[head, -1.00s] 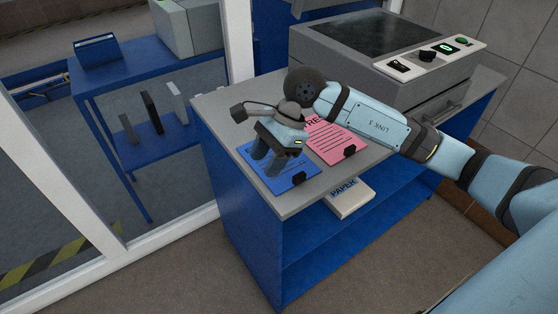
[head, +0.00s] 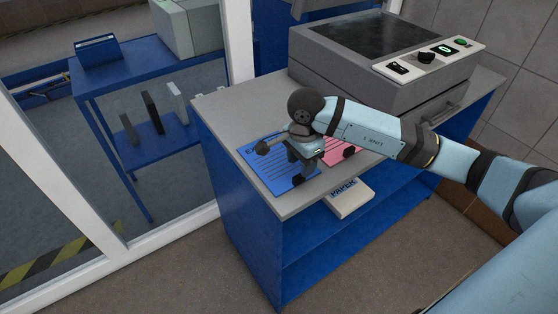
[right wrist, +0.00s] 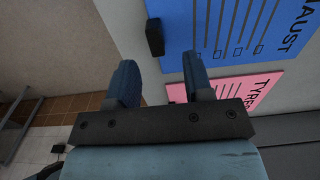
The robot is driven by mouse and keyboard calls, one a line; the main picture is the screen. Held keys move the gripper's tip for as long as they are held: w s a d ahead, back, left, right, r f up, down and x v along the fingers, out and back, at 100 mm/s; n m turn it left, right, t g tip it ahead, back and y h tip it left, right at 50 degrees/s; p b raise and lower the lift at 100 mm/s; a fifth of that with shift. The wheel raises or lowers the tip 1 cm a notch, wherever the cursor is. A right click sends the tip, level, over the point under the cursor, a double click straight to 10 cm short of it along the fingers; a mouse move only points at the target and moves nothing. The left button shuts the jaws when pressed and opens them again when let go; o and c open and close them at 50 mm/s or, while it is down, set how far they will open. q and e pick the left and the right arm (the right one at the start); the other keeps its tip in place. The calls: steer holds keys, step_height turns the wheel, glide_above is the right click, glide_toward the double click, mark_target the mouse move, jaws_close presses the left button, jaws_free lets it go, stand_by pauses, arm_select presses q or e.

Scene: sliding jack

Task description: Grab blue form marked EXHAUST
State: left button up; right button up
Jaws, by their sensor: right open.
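The blue form (head: 268,168) lies flat near the front left corner of the grey counter top, with a black clip (head: 297,180) at its front edge. In the right wrist view the blue form (right wrist: 235,28) reads "HAUST", the rest cut off, and its black clip (right wrist: 154,37) shows just beyond and between the fingertips. My right gripper (head: 304,169) is open and empty, over the form's right front part by the clip; the wrist view shows its two fingers (right wrist: 160,68) spread apart. I cannot tell if they touch anything. My left gripper is not in view.
A pink form (head: 341,149), marked "TYRE" in the wrist view (right wrist: 240,90), lies right of the blue one, partly hidden by my arm. A grey machine (head: 375,75) stands behind. A paper pack (head: 348,198) lies on the shelf below. The counter's back left is clear.

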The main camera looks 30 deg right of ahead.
mark_target(299, 176)
steer(key=f, duration=0.3)
steer(key=shift+s+a+f+p, duration=0.25)
steer(key=shift+a+f+p, duration=0.05)
steer(key=shift+f+p, duration=0.1)
steer(key=shift+f, duration=0.4)
steer(key=shift+c, duration=0.2)
jaws_close()
steer(key=shift+r, duration=0.2)
